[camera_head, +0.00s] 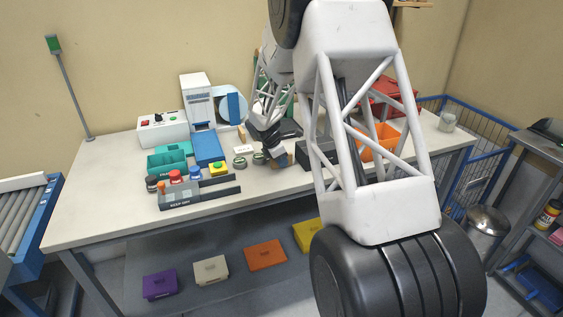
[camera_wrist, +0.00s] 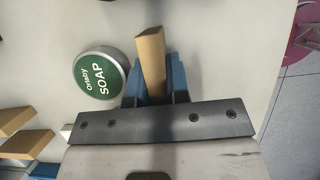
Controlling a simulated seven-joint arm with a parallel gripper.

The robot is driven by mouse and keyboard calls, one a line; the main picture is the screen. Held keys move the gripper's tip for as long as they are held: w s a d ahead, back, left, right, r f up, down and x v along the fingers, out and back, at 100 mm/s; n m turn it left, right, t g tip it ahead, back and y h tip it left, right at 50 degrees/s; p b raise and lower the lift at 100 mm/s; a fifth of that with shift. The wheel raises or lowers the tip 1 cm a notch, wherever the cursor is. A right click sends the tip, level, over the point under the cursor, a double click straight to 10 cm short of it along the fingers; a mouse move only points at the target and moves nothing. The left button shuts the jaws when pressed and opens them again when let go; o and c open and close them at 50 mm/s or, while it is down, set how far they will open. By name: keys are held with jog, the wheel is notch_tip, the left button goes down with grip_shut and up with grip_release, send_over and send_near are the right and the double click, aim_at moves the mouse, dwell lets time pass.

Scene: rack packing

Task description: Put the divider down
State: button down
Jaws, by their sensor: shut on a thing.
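The divider is a tan, wood-like slat (camera_wrist: 152,52). My gripper (camera_wrist: 154,85) is shut on it, with its blue fingers on either side of the slat's near end. The slat's far end sticks out past the fingertips, over the pale table top. In the head view my gripper (camera_head: 279,158) is low over the middle of the table, with a bit of tan slat (camera_head: 288,161) beside it. I cannot tell whether the slat touches the table.
A round tin with a green SOAP lid (camera_wrist: 100,76) stands close left of my fingers. Other tan pieces (camera_wrist: 28,146) lie at the lower left. A grey rack (camera_head: 205,198), teal bin (camera_head: 166,164) and orange bin (camera_head: 380,141) stand on the table (camera_head: 105,205).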

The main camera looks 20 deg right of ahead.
jog(key=shift+r, duration=0.7)
notch_tip(320, 180, up, 2)
jog(key=shift+r, duration=0.1)
jog(key=s+a+r, duration=0.1)
jog(key=s+a, duration=0.2)
jog(key=s, duration=1.2)
jog(key=shift+s+r, duration=0.2)
jog(key=shift+s, duration=0.15)
jog(key=w+a+r+n+t+y, duration=0.1)
jog(key=w+a+r+n, duration=0.1)
jog(key=w+a+n, duration=0.4)
jog(key=w+a+r+n+t+y, duration=0.1)
jog(key=w+a+n, duration=0.5)
jog(key=w+a, duration=0.6)
jog(key=w+a+r+n+t+y, duration=0.2)
jog(key=w+a+n, duration=0.4)
jog(key=a, duration=1.4)
jog(key=shift+w+r+t, duration=0.3)
jog(key=shift+w+r, duration=0.05)
jog(key=shift+w, duration=1.5)
